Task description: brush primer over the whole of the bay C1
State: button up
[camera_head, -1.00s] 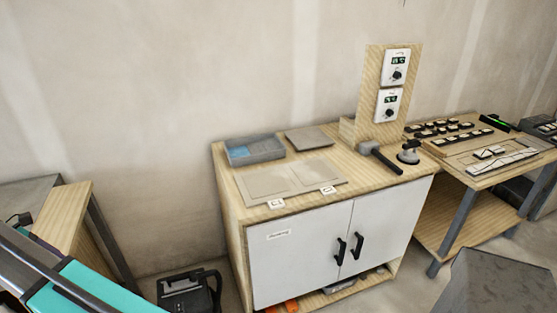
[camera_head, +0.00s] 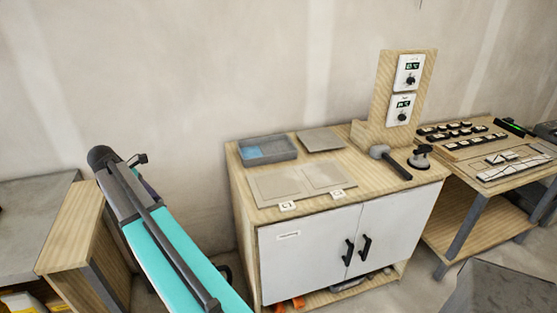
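Bay C1 (camera_head: 277,186) looks to be the left of two flat beige-grey panels side by side on the wooden cabinet top; the white tag (camera_head: 287,206) at its front edge seems to read C1. Its surface looks plain and dry. A grey tray (camera_head: 284,155) with a light blue patch inside stands behind it; I cannot tell what the blue is. I cannot make out a brush. My teal arm rises at the lower left, left of the cabinet. My gripper's fingers do not show.
The second panel (camera_head: 324,176) adjoins on the right. A side bench (camera_head: 497,190) stands right, a grey-topped unit (camera_head: 30,215) left.

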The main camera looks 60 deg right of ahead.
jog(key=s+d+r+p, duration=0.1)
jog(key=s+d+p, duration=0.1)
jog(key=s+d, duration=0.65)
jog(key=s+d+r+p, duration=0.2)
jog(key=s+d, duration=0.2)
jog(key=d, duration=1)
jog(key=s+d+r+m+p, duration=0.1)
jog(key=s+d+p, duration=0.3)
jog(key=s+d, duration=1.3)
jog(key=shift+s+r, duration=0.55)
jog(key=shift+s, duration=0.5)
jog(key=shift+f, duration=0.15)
